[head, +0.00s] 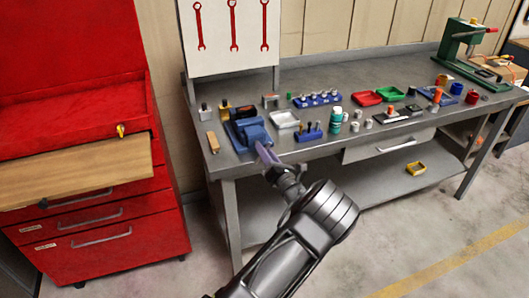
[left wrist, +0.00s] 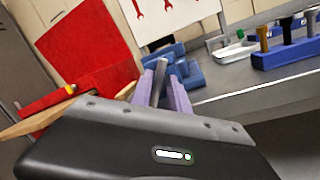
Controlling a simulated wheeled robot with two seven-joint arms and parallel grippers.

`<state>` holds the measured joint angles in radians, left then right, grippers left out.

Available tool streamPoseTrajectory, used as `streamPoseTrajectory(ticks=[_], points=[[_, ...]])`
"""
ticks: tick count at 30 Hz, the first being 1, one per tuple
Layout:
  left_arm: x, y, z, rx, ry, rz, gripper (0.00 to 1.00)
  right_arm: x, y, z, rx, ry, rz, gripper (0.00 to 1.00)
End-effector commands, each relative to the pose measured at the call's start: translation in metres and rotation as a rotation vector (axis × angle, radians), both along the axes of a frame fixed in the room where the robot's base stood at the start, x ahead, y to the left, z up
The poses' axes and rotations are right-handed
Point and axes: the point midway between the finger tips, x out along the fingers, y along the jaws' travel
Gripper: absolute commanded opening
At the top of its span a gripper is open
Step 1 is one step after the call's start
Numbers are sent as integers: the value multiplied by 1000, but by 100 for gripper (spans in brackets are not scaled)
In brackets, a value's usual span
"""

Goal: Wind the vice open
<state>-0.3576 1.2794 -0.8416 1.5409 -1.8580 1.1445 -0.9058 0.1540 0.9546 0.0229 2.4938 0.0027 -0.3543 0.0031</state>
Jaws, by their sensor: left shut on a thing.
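The blue vice (head: 252,131) is at the front left of the grey workbench, near its edge. It also shows in the left wrist view (left wrist: 188,72), beyond my fingers. My left gripper (head: 263,151) reaches up to the front of the vice, its purple fingers just past the bench edge. In the left wrist view, the fingers (left wrist: 161,82) are shut around a grey bar, the vice handle (left wrist: 160,68), which stands slightly tilted between them. The jaw gap of the vice cannot be made out. My right gripper is not in view.
The workbench (head: 330,82) holds trays, a blue tool rack (head: 309,132), bottles and small parts right of the vice. A green press (head: 462,42) stands at the far right. A red cabinet (head: 75,100) with a wooden board (head: 75,172) is at the left.

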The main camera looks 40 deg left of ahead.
Motion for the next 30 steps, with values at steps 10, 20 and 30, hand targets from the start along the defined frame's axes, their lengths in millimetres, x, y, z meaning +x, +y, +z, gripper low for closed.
streamPoseTrajectory(ticks=[10,20,30], points=[[2,-2,-2,190,270,-2,0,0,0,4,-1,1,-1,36],[2,-2,-4,367,524,-3,0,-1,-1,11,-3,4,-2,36],[1,-1,-7,501,719,-2,0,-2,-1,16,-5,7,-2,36]])
